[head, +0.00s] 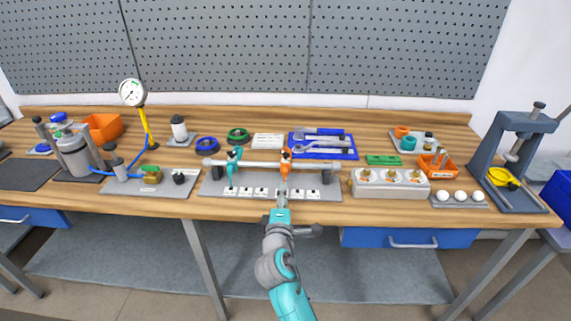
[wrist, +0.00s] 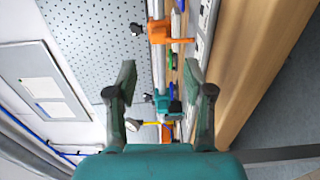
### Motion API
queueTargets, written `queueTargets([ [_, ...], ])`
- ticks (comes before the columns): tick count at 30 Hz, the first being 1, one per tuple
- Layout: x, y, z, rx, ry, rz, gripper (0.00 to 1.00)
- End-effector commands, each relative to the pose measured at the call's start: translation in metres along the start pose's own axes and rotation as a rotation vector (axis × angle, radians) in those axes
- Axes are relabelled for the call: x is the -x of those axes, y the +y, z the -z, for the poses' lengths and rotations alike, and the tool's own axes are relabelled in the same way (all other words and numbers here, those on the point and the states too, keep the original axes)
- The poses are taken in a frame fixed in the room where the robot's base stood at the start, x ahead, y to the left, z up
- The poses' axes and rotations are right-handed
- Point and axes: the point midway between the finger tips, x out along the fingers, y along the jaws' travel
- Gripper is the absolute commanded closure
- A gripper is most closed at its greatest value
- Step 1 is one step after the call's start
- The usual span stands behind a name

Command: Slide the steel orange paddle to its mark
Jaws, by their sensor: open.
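The orange paddle (head: 285,162) hangs on a horizontal steel rail (head: 259,164) in the middle of the bench. It also shows at the top of the wrist view (wrist: 172,33). A teal paddle (head: 233,166) sits on the same rail to its left and shows lower in the wrist view (wrist: 163,104). A row of white mark labels (head: 246,191) lies along the front of the grey base plate (head: 211,185). My gripper (wrist: 158,65) is open and empty. In the head view it is just in front of the orange paddle and overlaps its lower end; I see no contact.
A blue tray of tools (head: 322,145) and green and blue rings (head: 238,135) lie behind. The bench's front edge is close to my arm.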

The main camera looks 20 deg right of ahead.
Motion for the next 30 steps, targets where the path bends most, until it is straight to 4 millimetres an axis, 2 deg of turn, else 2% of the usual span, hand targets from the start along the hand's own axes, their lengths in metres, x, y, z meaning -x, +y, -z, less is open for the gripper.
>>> queueTargets([
  [7,-0.016,0.001,0.000,0.002,-0.002,-0.001,0.48],
  [21,-0.092,0.001,0.000,0.001,-0.002,-0.001,0.48],
  [30,-0.109,0.000,0.000,0.002,-0.001,0.000,0.48],
])
